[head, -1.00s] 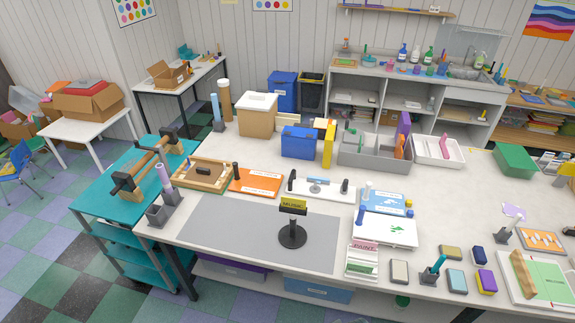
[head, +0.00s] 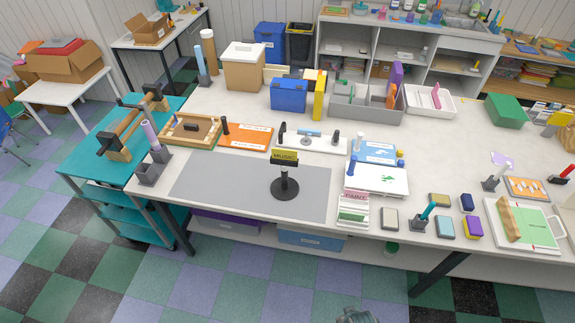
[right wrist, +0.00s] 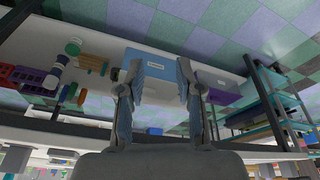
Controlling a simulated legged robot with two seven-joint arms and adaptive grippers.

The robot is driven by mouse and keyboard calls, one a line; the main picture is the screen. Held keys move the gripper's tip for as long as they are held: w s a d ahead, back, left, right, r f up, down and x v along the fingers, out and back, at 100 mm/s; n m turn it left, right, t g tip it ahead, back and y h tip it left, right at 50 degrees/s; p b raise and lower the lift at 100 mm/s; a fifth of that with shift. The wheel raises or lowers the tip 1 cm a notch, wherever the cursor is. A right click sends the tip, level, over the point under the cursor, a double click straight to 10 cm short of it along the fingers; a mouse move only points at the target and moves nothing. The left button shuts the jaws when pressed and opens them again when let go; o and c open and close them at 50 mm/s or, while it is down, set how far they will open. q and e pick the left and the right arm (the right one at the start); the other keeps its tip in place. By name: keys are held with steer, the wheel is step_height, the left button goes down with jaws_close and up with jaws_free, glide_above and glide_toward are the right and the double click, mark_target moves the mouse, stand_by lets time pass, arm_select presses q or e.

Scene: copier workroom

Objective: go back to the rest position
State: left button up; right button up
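My right gripper (right wrist: 160,70) shows in the right wrist view. Its two fingers stand apart with nothing between them, so it is open and empty. That view is upside down and looks toward the shelf under the table, where a blue box (right wrist: 150,65) lies behind the fingers. In the head view, only a small grey piece shows at the bottom edge, likely part of my own arm or gripper; I cannot tell which. My left gripper is not in view.
A long white table (head: 225,105) with a grey mat (head: 235,188) stands in front. A teal cart (head: 80,150) touches or nearly touches the table's left end. The tiled floor (head: 240,285) before the table is clear.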

steer(key=s+f+g+b, duration=0.15)
steer(key=s+f, duration=0.25)
steer(key=f, duration=0.9)
steer(key=s+f+b, duration=0.3)
steer(key=s+f, duration=0.1)
steer(key=f, duration=0.9)
steer(key=s+d+f+b, duration=0.2)
steer(key=s+d+f, duration=0.1)
steer(key=s+f, duration=0.8)
steer(key=shift+s+d+f, duration=0.2)
steer(key=shift+s+f, duration=0.15)
steer(key=shift+s, duration=0.75)
steer(key=shift+g, duration=0.25)
